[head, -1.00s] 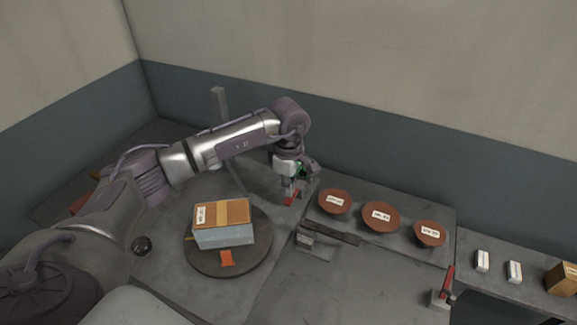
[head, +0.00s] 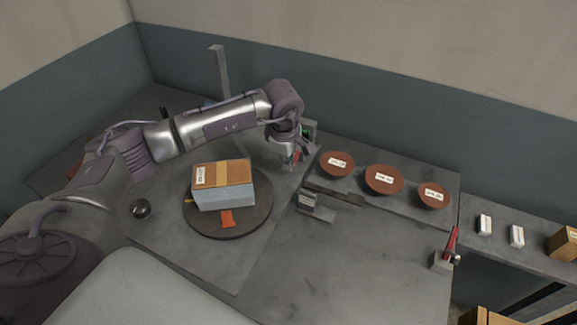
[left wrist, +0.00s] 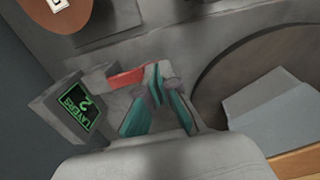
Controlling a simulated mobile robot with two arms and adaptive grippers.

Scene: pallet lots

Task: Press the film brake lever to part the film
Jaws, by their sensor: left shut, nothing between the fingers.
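My left gripper (head: 290,164) is over the back of the grey table, pointing down. It is shut with nothing in it. Its teal fingers (left wrist: 157,92) meet in the left wrist view. A red lever-like piece (head: 296,157) is right beside the fingertips, mostly hidden behind them. It also shows in the left wrist view (left wrist: 126,77), close to the fingers; I cannot tell whether they touch it. Another red-handled lever (head: 451,242) stands tilted on a small block at the right. Neither lever carries a readable name. My right gripper is not in view.
A box load (head: 224,200) rests on the round turntable (head: 255,219). A small display (left wrist: 77,106) reads LAYERS 2 beside the gripper. A post (head: 219,75) stands behind my arm. Three brown discs (head: 383,180) with labels lie right of the gripper. The front middle is clear.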

